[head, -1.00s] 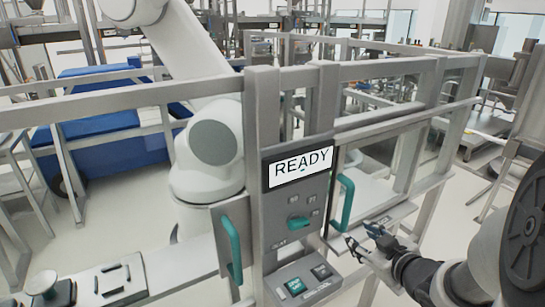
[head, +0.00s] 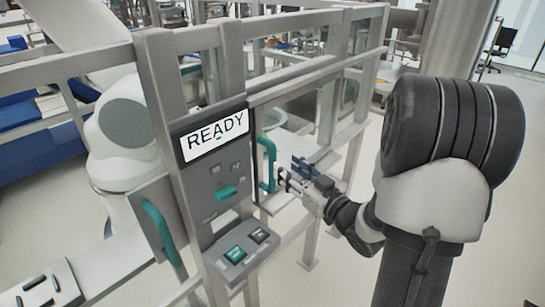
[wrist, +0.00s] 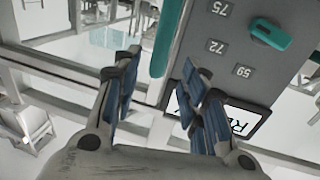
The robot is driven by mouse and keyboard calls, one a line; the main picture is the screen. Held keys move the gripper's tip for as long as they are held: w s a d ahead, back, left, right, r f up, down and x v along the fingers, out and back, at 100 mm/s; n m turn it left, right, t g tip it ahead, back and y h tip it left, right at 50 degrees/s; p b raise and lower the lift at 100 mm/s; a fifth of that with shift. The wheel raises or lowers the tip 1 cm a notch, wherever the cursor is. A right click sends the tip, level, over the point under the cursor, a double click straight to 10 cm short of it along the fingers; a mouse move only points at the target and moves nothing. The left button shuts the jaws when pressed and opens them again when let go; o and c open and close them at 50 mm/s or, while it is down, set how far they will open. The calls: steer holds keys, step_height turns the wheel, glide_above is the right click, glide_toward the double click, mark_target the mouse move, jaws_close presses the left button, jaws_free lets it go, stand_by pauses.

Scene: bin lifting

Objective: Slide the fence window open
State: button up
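The fence window (head: 300,100) is a clear pane in a grey metal frame, right of the control panel. Its upright teal handle (head: 267,162) is at the pane's left edge, next to the panel. In the wrist view the handle (wrist: 166,42) reaches down from the top edge. My gripper (head: 287,178) is just right of the handle's lower part in the head view. In the wrist view my gripper (wrist: 160,64) is open, with blue-padded fingers on either side of the handle's line. I cannot tell whether a finger touches it.
The control panel (head: 205,170) has a READY screen (head: 214,135), a teal knob and buttons, close to the handle. Another teal handle (head: 163,230) is left of it. A white robot arm (head: 125,120) stands behind the fence. Floor is clear at the right.

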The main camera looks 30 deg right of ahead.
mark_target(275, 157)
steer(key=w, duration=0.5)
steer(key=w+a, duration=0.1)
steer(key=w, duration=0.2)
steer(key=shift+a, duration=0.1)
jaws_close()
stand_by(0.5)
